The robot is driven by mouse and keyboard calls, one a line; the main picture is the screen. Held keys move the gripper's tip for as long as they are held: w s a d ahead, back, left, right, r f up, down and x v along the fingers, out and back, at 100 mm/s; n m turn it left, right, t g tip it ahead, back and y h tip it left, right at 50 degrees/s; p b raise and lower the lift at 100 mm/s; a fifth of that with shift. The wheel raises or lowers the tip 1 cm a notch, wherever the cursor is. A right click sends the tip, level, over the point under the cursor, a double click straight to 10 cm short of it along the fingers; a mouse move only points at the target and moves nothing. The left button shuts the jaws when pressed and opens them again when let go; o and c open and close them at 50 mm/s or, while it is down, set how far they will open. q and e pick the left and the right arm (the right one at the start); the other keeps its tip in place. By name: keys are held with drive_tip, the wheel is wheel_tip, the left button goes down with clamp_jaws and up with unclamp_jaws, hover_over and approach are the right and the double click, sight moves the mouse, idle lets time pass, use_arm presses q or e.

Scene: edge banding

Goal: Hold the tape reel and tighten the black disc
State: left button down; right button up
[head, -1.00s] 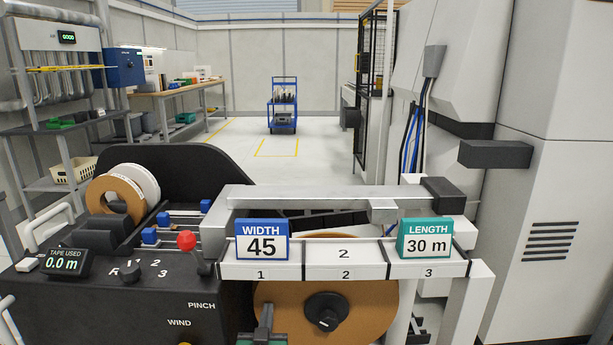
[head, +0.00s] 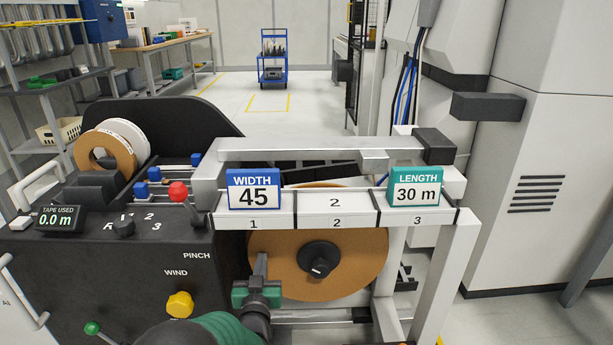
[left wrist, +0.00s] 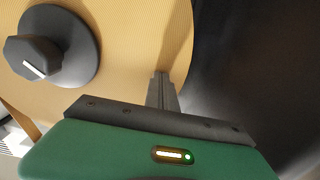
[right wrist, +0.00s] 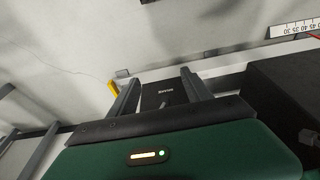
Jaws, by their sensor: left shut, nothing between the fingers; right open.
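The tape reel (head: 350,272) is a large brown disc standing upright under the numbered shelf of the machine. The black disc (head: 318,259) is a round knob with a white mark at the reel's middle. Both show in the left wrist view, reel (left wrist: 125,55) and black disc (left wrist: 45,50). My left gripper (head: 262,260) is shut and empty in front of the reel, left of the black disc; whether its tips touch the reel I cannot tell. My right gripper (right wrist: 160,92) is open and empty in its wrist view, with no reel or disc in sight there.
The shelf carries a blue WIDTH 45 sign (head: 254,190) and a green LENGTH 30 m sign (head: 415,187). Left are a red knob (head: 178,191), a yellow knob (head: 180,304) and the TAPE USED display (head: 57,218). A metal post (head: 440,270) stands right of the reel.

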drive_tip(key=shift+o, duration=0.5)
drive_tip(key=w+a+n+t, duration=0.1)
drive_tip(key=w+a+t, duration=0.3)
drive_tip(key=w, duration=0.5)
drive_tip(key=shift+a+f+n+y, duration=0.15)
drive_tip(key=shift+a+n+y, duration=0.15)
drive_tip(key=shift+a+y, duration=0.1)
drive_tip(key=n+t, duration=0.1)
drive_tip(key=t, duration=1)
approach(320, 273)
drive_tip(key=w, duration=1)
drive_tip(key=shift+w+a+f, duration=0.15)
drive_tip(key=shift+w+a, duration=0.05)
drive_tip(key=shift+w, duration=0.1)
drive_tip(key=c, duration=1.4)
drive_tip(key=shift+o, duration=0.2)
